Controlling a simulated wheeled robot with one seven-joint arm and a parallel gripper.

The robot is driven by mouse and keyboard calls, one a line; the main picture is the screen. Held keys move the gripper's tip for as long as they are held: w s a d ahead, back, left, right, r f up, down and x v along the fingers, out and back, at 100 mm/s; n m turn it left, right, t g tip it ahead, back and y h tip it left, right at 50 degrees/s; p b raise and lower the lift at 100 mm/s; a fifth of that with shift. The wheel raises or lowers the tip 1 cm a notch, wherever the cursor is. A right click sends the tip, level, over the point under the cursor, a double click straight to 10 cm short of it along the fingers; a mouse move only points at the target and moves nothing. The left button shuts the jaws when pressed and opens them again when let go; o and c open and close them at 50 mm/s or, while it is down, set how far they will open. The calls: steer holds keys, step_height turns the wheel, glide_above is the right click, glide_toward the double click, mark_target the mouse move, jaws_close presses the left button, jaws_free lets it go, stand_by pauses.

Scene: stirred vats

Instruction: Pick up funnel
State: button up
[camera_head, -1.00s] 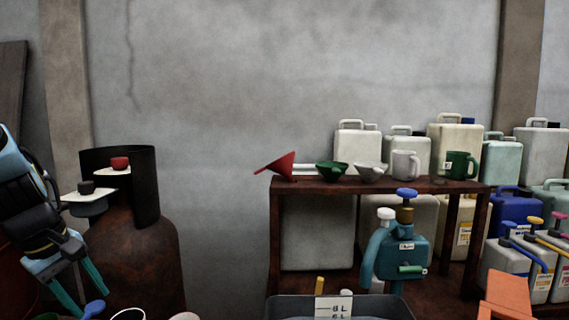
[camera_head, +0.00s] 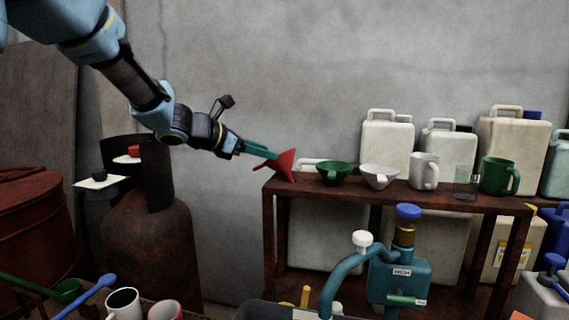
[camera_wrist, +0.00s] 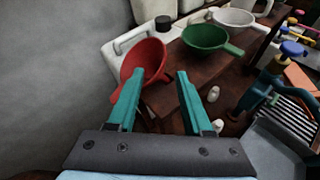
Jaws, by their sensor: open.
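The red funnel (camera_head: 284,164) lies at the left end of the wooden shelf top, its wide mouth jutting past the edge. In the wrist view the funnel (camera_wrist: 143,60) is ahead of the left finger, with its mouth facing me. My gripper (camera_head: 268,156) reaches in from the left, its teal fingertips right beside the funnel in the head view. In the wrist view my gripper (camera_wrist: 158,80) has its two fingers apart and nothing held between them. Whether a fingertip touches the funnel I cannot tell.
A green funnel (camera_head: 333,173) and a white one (camera_head: 379,176) stand to the right on the shelf (camera_head: 450,198), then a white mug (camera_head: 424,170) and a green mug (camera_head: 498,175). Pale canisters (camera_head: 387,140) stand behind. A teal pump (camera_head: 400,275) rises in front.

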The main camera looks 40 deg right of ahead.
mark_target(284, 159)
steer(key=p+x, duration=0.3)
steer(key=x, duration=0.4)
steer(key=shift+s+f, duration=0.1)
steer(key=shift+f, duration=0.15)
steer(key=shift+c, duration=0.2)
jaws_close()
